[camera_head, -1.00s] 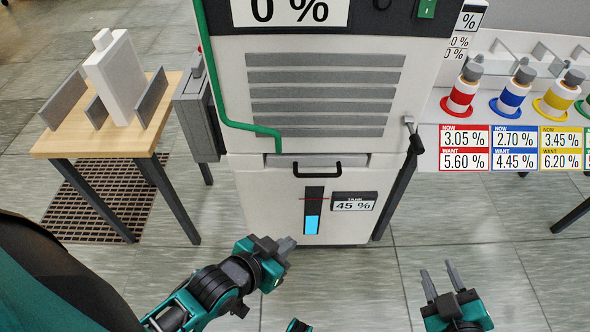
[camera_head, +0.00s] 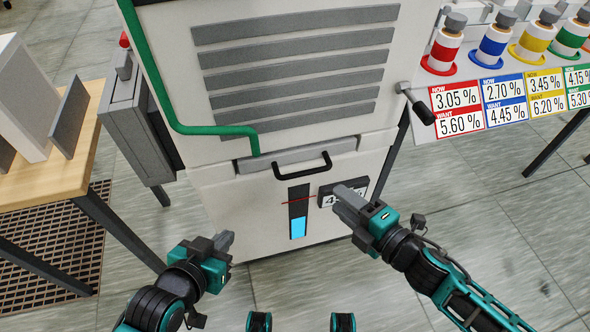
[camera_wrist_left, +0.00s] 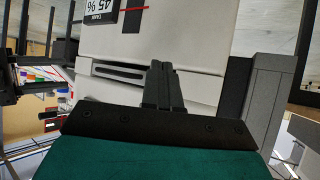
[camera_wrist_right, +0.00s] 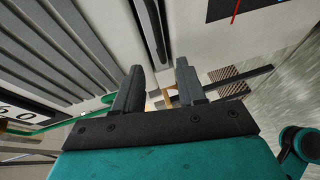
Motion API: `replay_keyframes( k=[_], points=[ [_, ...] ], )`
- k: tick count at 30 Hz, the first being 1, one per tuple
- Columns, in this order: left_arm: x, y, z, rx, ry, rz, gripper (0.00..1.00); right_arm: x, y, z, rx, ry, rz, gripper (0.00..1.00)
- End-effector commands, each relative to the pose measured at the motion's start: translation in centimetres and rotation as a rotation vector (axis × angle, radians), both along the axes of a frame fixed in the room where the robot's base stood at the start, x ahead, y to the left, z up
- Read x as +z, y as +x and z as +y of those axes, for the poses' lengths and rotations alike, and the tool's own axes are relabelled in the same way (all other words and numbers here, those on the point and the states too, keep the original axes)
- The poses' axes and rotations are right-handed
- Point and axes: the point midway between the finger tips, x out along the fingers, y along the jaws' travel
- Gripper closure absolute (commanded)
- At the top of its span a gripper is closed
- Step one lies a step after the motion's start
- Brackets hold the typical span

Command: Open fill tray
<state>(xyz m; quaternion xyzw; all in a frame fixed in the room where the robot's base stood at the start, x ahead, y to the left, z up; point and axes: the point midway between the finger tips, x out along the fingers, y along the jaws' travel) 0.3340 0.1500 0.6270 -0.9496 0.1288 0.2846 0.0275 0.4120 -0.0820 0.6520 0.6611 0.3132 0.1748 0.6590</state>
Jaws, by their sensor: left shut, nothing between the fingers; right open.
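The machine's front has a grey tray strip (camera_head: 260,160) with a black bar handle (camera_head: 304,167), which I take for the fill tray; it looks closed, flush with the cabinet. The handle also shows in the left wrist view (camera_wrist_left: 118,72) and in the right wrist view (camera_wrist_right: 152,32). My right gripper (camera_head: 341,196) is open and empty, below and right of the handle; in its wrist view its fingers (camera_wrist_right: 158,80) point towards the handle, apart from it. My left gripper (camera_head: 226,240) is shut and empty, lower left of the handle.
A tank gauge (camera_head: 298,212) and a readout (camera_head: 328,197), partly hidden by my right gripper, sit below the handle. A wooden table (camera_head: 70,145) stands left, a grey box (camera_head: 140,120) beside the machine. Ink bottles (camera_head: 446,45) and a lever (camera_head: 418,105) are right. Floor in front is clear.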

Motion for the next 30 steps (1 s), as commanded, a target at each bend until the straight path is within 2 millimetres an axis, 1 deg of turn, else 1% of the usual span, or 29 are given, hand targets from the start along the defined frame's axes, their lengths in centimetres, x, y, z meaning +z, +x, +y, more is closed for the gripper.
replay_keyframes(
  k=[5,12,18,24,30],
  points=[
    [-0.6,-0.1,-0.2,0.001,-0.007,0.004,1.0,-0.3,1.9,1.6,0.001,0.003,-0.004,0.6],
    [-1.8,-0.4,-0.5,0.005,-0.015,0.017,1.0,-1.3,5.6,4.8,-0.001,0.005,-0.003,0.6],
    [-2.4,-0.5,-0.6,0.002,-0.017,0.027,1.0,-2.0,8.0,7.0,-0.001,0.005,0.0,0.6],
    [-1.8,-0.1,-0.8,-0.001,-0.023,0.012,1.0,-2.2,9.2,7.9,-0.002,0.004,0.002,0.6],
    [-1.7,0.0,-0.9,-0.003,-0.023,0.01,1.0,-2.2,9.3,8.1,-0.002,0.004,0.003,0.6]
  ],
)
